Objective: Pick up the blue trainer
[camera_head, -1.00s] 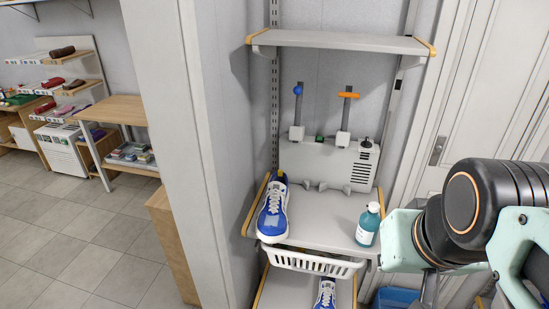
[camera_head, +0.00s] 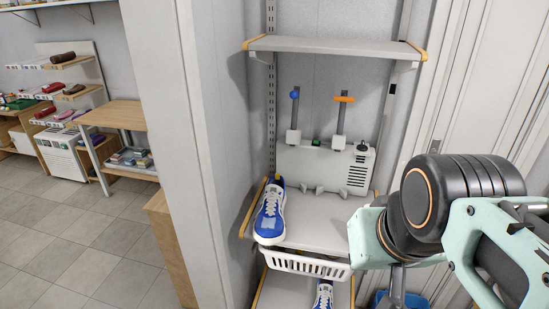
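A blue trainer (camera_head: 270,213) with white laces and a white sole stands on the left side of the middle shelf (camera_head: 313,236), its toe at the front edge. A second blue trainer (camera_head: 323,296) shows partly on the lower shelf, cut off by the bottom of the picture. My arm comes in from the right, with its dark joint and pale green links in front of the shelf's right side. Part of the end of my arm shows below it, but my gripper's fingers cannot be made out. Nothing touches the trainer on the middle shelf.
A grey machine with a blue-knobbed lever and an orange-handled lever (camera_head: 325,163) stands behind the trainer. A white basket (camera_head: 306,265) hangs below the shelf front. An upper shelf (camera_head: 335,47) is empty. A wall edge stands to the left and a blue bin (camera_head: 400,300) low right.

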